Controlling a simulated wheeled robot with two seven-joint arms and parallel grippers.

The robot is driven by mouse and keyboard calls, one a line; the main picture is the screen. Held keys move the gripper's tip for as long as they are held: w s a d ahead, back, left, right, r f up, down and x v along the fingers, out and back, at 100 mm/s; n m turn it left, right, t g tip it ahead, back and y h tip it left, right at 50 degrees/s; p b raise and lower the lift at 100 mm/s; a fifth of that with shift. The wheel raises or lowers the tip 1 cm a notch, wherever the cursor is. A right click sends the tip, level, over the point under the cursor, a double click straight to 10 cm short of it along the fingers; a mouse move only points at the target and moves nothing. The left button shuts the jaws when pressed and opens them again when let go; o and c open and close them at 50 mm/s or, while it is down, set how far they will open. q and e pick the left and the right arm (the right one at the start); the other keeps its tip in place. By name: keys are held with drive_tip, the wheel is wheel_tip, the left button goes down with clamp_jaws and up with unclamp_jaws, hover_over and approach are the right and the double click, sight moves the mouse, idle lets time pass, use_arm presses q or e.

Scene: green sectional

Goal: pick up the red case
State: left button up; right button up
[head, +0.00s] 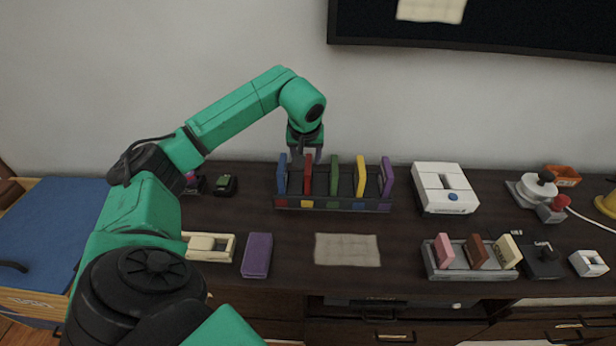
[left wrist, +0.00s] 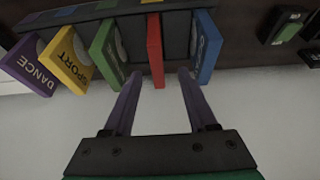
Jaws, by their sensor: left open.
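The red case (head: 307,178) stands upright in a dark rack (head: 345,203), between a blue case (head: 282,174) at its left and a green case (head: 333,175) at its right. In the left wrist view the red case (left wrist: 155,50) shows its narrow edge. My left gripper (head: 305,156) is open and empty at the top of the red case. In the left wrist view its two fingers (left wrist: 158,76) lie one to each side of the red case's line, with their tips close to its near end. My right gripper is out of view.
Yellow (head: 361,177) and purple (head: 387,177) cases stand farther right in the rack. A purple case (head: 257,255) and a beige mat (head: 347,250) lie in front. A white console (head: 444,188) is at the right. The wall is close behind.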

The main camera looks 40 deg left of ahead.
sight(308, 165)
use_arm(q)
drive_tip(key=p+x, duration=0.1)
drive_tip(key=x, duration=0.3)
drive_tip(key=shift+w+f, duration=0.3)
drive_tip(key=shift+f, duration=0.05)
drive_tip(key=shift+f, duration=0.2)
clamp_jaws()
idle(1.5)
